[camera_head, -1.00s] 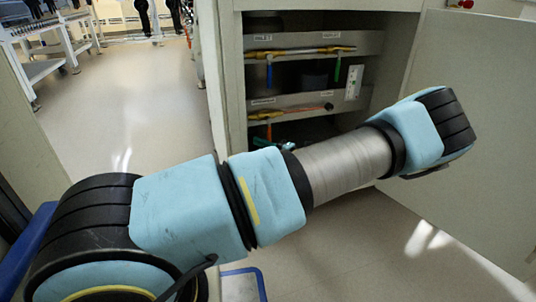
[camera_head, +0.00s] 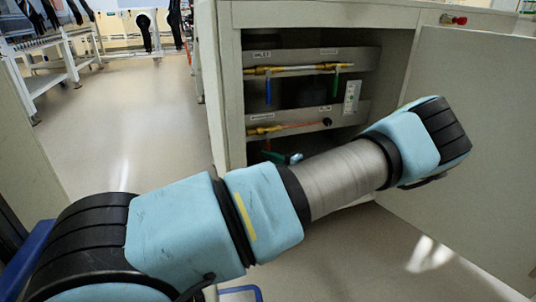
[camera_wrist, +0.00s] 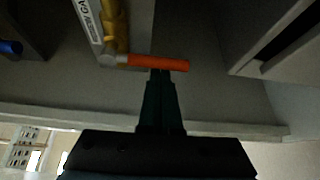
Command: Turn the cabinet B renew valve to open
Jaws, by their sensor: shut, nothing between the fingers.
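In the wrist view, an orange lever handle (camera_wrist: 157,63) lies across the picture at the end of a brass valve pipe (camera_wrist: 116,25), roughly crosswise to it. My gripper (camera_wrist: 160,76) is shut and empty, its dark green fingertips right at the lever's near side; I cannot tell whether they touch. In the head view, the open cabinet (camera_head: 231,90) holds a lower panel with a brass valve (camera_head: 265,130) and an orange lever. The panel labels are too small to read.
An upper panel (camera_head: 312,57) carries another brass line with a blue lever (camera_head: 268,90) and a green lever (camera_head: 336,82). The open cabinet door (camera_head: 470,130) stands on the right, close to my arm. A red button (camera_head: 455,19) is above. Floor is clear at left.

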